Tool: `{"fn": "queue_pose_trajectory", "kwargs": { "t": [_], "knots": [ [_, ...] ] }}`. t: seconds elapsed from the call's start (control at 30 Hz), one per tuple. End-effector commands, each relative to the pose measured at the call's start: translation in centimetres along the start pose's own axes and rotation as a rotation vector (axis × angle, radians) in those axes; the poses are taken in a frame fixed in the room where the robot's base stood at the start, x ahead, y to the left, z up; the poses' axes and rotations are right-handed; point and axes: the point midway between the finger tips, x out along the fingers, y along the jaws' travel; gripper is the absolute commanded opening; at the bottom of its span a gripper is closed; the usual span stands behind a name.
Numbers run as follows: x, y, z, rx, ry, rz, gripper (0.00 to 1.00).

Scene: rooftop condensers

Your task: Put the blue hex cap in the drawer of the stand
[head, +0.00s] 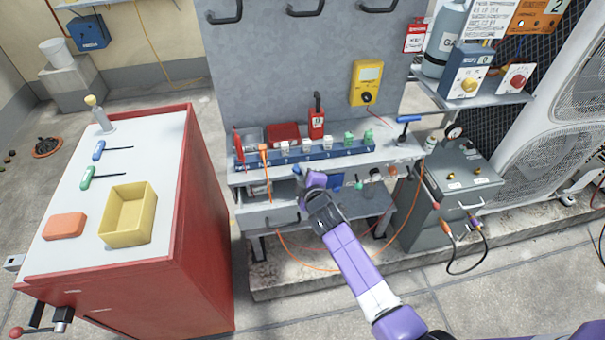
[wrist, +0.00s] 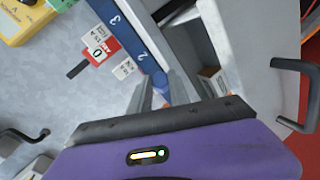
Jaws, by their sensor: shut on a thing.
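My gripper (head: 312,180) is at the front of the stand, just below its worktop and to the right of the open drawer (head: 272,219). In the wrist view my gripper (wrist: 160,88) has its two fingers close together, with blue between the tips. I take this to be the blue hex cap (wrist: 160,82), but the blue rack behind makes its outline hard to tell. The cap cannot be made out in the head view. The drawer (wrist: 233,50) also shows right of the fingers in the wrist view, pulled out, with its handle (wrist: 296,85) at far right.
The blue numbered rack (head: 305,154) on the worktop holds several parts. A red cabinet (head: 185,220) stands left, with a yellow bin (head: 128,214) on top. A grey case (head: 450,205) stands right. An orange cable (head: 300,264) hangs below the drawer.

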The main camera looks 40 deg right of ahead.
Motion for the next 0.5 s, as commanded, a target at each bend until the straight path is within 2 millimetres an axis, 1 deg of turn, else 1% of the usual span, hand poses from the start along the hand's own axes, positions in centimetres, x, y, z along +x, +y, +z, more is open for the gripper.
{"fn": "queue_pose_trajectory", "kwargs": {
  "t": [0.23,0.27,0.3,0.37,0.5],
  "knots": [
    [0.3,-0.74,0.3,0.0,0.0,0.0,0.0],
    [0.29,-0.71,0.28,0.0,0.0,0.0,0.25],
    [0.26,-0.62,0.25,0.0,0.0,0.0,0.33],
    [0.25,-0.62,0.25,0.0,0.0,0.0,0.44],
    [0.25,-0.62,0.25,0.0,0.0,0.0,0.45]
  ]
}}
